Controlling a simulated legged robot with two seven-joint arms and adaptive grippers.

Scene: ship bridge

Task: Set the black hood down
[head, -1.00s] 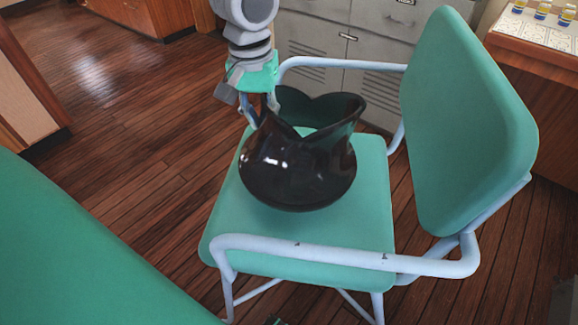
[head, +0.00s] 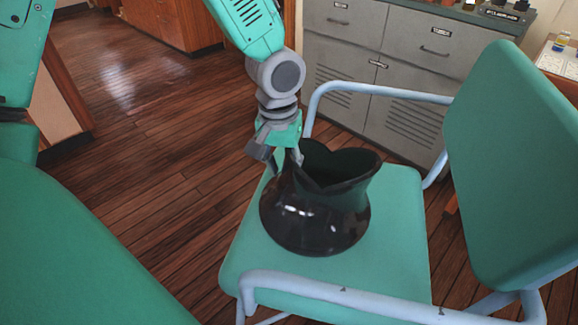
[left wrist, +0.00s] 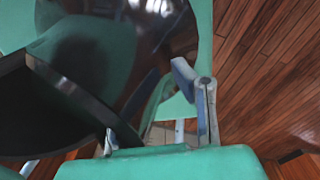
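The black hood (head: 318,222) is a glossy, dark, bowl-like piece with a flared, notched rim. It appears to rest upright on the green seat (head: 392,258) of the chair. My left gripper (head: 286,166) is at the hood's left rim, its fingers spread apart. In the left wrist view the hood (left wrist: 105,75) fills the upper left. One gripper finger (left wrist: 205,105) shows to the right of the hood wall, with a gap beside it. The other finger is mostly hidden behind the hood. My right gripper is not in view.
The chair's pale armrests (head: 385,93) run behind and in front of the hood, and its green backrest (head: 515,165) rises at the right. Grey cabinets (head: 375,70) stand behind. A green surface (head: 70,235) fills the lower left. Wooden floor (head: 150,150) lies open at the left.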

